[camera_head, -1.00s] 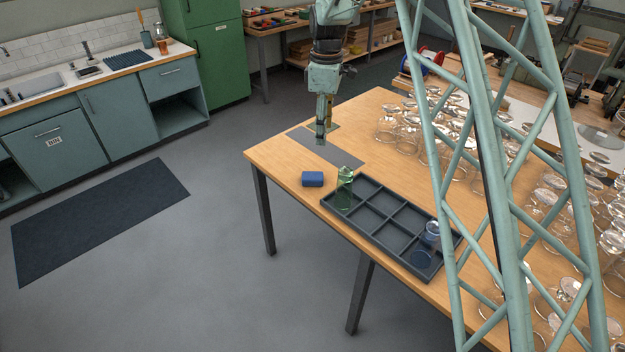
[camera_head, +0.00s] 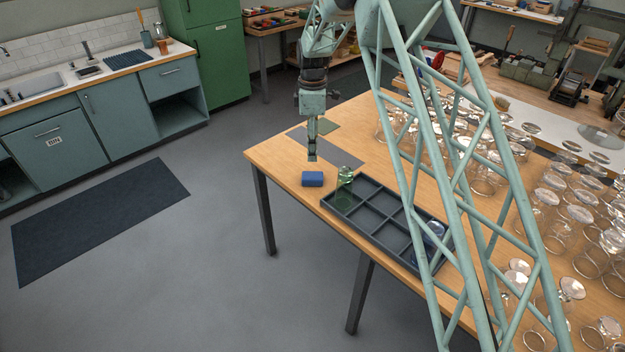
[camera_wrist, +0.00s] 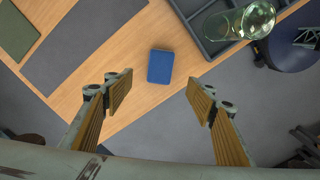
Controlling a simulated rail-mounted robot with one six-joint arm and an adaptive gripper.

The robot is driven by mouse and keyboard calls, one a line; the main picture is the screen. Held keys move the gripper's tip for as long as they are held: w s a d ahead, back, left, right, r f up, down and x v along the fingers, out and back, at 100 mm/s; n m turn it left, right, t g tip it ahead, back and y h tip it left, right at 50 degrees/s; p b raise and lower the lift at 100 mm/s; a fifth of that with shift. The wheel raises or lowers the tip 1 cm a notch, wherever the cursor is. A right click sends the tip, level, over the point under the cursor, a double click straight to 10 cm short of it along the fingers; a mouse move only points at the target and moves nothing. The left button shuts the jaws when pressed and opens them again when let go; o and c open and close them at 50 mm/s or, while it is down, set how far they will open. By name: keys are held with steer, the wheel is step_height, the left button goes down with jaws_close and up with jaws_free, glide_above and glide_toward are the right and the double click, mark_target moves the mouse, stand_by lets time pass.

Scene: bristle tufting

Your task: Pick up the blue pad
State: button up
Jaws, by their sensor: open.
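The blue pad (camera_head: 312,179) is a small block lying flat on the wooden table near its front left edge, left of the dark tray. My gripper (camera_head: 311,158) is above the table, just above and behind the pad in the head view. In the wrist view the blue pad (camera_wrist: 160,66) lies ahead of the gap between my two fingers. My gripper (camera_wrist: 158,90) is open and empty there, its fingers spread wide to either side, not touching the pad.
A dark compartment tray (camera_head: 372,238) stands right of the pad, with a green glass jar (camera_head: 345,177) in its near-left corner. A grey mat (camera_head: 337,151) lies behind the pad. Many clear glass jars (camera_head: 545,200) fill the table's right side.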

steer(key=shift+f, duration=0.15)
glide_above(312, 175)
steer(key=shift+d+f+b, duration=0.15)
steer(key=shift+f+b, duration=0.25)
steer(key=shift+f, duration=3.75)
steer(key=shift+f+b, duration=0.4)
steer(key=shift+f, duration=2.2)
steer(key=c, duration=0.8)
